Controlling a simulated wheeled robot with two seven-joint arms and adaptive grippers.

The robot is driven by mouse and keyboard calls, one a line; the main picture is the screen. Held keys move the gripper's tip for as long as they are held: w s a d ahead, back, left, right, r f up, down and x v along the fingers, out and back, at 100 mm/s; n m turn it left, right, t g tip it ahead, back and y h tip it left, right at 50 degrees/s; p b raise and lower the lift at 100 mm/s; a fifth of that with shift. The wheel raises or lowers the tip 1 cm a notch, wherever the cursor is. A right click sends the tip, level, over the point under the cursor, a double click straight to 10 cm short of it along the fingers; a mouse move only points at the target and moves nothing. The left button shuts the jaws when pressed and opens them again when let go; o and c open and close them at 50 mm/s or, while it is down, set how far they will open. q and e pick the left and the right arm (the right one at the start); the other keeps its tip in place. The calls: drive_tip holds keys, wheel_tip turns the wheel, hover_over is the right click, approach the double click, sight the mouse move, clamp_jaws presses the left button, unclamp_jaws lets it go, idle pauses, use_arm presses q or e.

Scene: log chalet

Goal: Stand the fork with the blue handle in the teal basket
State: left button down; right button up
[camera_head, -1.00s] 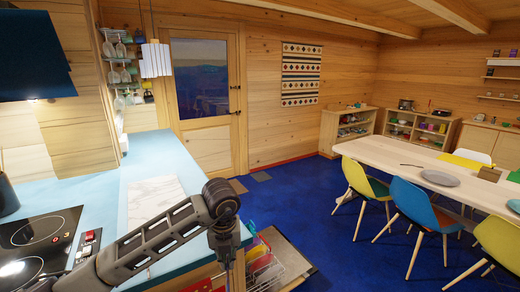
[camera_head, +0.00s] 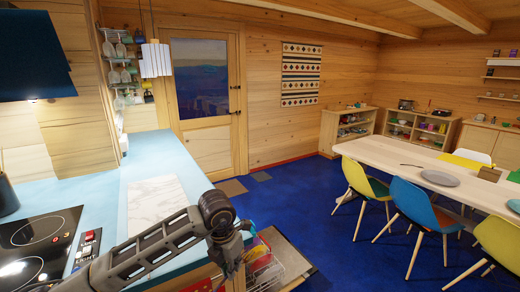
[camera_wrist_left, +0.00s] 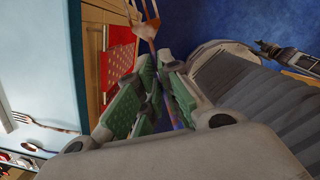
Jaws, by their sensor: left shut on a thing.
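My left gripper (camera_head: 229,266) is low beside the front edge of the blue counter in the head view. In the left wrist view its green-padded fingers (camera_wrist_left: 158,72) are shut on a thin item. A pronged, coppery end (camera_wrist_left: 146,14) sticks out beyond the fingertips and looks like the tines of a fork. A little blue shows between the fingers, but the handle is mostly hidden. I cannot make out the teal basket in either view. My right gripper is not in view.
A wire rack (camera_head: 290,268) with coloured items stands beside the gripper, below the counter. Another fork (camera_wrist_left: 42,123) lies on a pale surface. The blue floor (camera_head: 300,205) beyond is clear.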

use_arm(q)
drive_tip(key=s+d+f+m+g+y, duration=0.1)
drive_tip(key=s+f+m+g, duration=0.35)
drive_tip(key=m, duration=1.15)
drive_tip(key=s+f+m+t, duration=0.1)
drive_tip(key=f+m, duration=0.6)
drive_tip(key=m, duration=0.9)
drive_tip(key=w+a+f+n, duration=0.1)
drive_tip(key=w+a+n, duration=0.1)
drive_tip(key=a, duration=1.2)
drive_tip(key=shift+w+a+f, duration=0.25)
drive_tip(key=shift+w+a, duration=0.05)
drive_tip(key=shift+w, duration=0.1)
idle(0.7)
